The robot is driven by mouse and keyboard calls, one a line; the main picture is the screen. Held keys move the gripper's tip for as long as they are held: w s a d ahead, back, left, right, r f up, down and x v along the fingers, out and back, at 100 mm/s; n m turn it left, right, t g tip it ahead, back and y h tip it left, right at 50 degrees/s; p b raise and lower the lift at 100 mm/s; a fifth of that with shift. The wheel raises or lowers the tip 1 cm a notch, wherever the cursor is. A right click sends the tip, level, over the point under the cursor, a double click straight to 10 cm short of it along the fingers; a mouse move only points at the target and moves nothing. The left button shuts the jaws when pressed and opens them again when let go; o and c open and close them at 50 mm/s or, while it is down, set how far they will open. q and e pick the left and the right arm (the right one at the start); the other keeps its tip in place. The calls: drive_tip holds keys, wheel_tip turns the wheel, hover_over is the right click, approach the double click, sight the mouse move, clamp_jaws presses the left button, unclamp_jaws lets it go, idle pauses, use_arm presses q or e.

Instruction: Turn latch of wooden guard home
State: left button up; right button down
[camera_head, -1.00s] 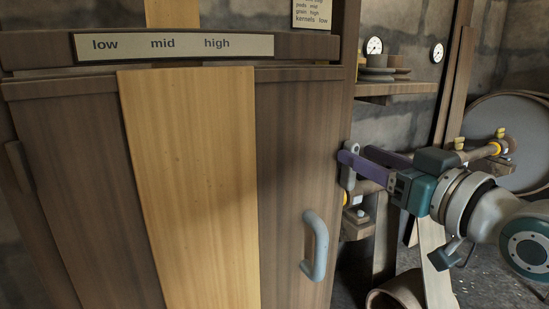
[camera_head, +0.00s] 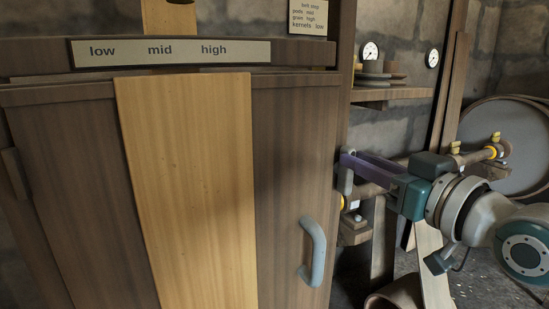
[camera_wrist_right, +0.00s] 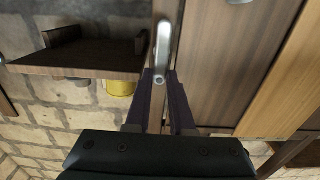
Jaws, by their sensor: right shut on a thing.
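The wooden guard (camera_head: 290,165) fills the left and middle of the head view, dark boards around one pale board. Its grey metal latch (camera_head: 345,181) stands roughly upright at the guard's right edge. The latch also shows in the right wrist view (camera_wrist_right: 163,45), its rounded end at the fingertips. My right gripper (camera_head: 347,160) reaches in from the right, its purple fingers shut on the latch. In the wrist view the right gripper (camera_wrist_right: 161,76) has one finger on each side of the latch end. The fingers partly hide the latch in the head view. My left gripper is not in view.
A grey handle (camera_head: 317,252) sticks out from the guard's lower right. A label strip (camera_head: 170,51) runs along the top. A shelf (camera_head: 395,93) with small dishes is at the right, near the arm. A wooden bar with yellow fittings (camera_head: 490,152) lies behind the gripper.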

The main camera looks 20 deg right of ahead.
sight(332, 170)
drive_tip(key=shift+n, duration=0.3)
drive_tip(key=n+p, duration=0.1)
drive_tip(key=n, duration=0.2)
drive_tip(key=a+f+n+p, duration=0.1)
drive_tip(key=n+p, duration=0.1)
drive_tip(key=n, duration=0.2)
drive_tip(key=a+n+p, duration=0.1)
drive_tip(key=n+p, duration=0.1)
drive_tip(key=n, duration=0.2)
drive_tip(key=shift+s+a+f, duration=0.1)
drive_tip(key=shift+f, duration=0.05)
drive_tip(key=n, duration=0.4)
drive_tip(key=shift+a+f, duration=0.1)
drive_tip(key=shift+f, duration=0.3)
drive_tip(key=shift+f+n+b, duration=0.2)
drive_tip(key=shift+n+b, duration=0.25)
drive_tip(key=shift+n, duration=0.55)
